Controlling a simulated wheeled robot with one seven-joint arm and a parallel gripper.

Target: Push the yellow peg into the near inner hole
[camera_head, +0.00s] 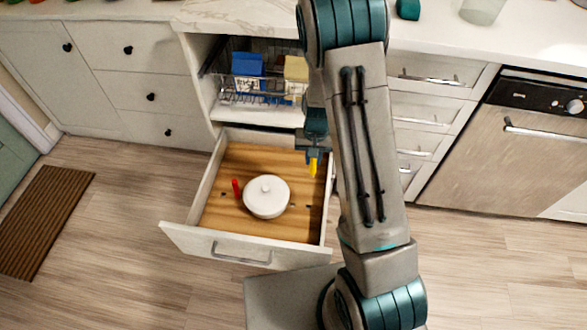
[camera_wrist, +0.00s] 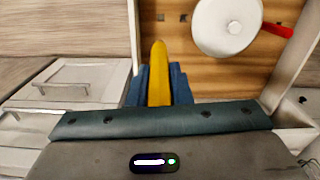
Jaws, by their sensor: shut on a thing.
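My gripper (camera_head: 313,157) is shut on the yellow peg (camera_head: 313,169), above the right part of the open drawer. In the wrist view, the yellow peg (camera_wrist: 158,72) sticks out from between the blue fingers of my gripper (camera_wrist: 159,88). Its tip is free and appears apart from the board. The wooden board (camera_head: 250,158) fills the drawer floor. Small dark holes (camera_head: 293,207) show right of the white lidded pot (camera_head: 266,196); two holes (camera_wrist: 172,17) also show beyond the peg tip in the wrist view.
The drawer's front (camera_head: 240,248) and side walls (camera_head: 327,205) bound the board. Above is an open rack (camera_head: 258,98) with a blue box (camera_head: 247,64) and other items. My arm hides part of the cabinets at right.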

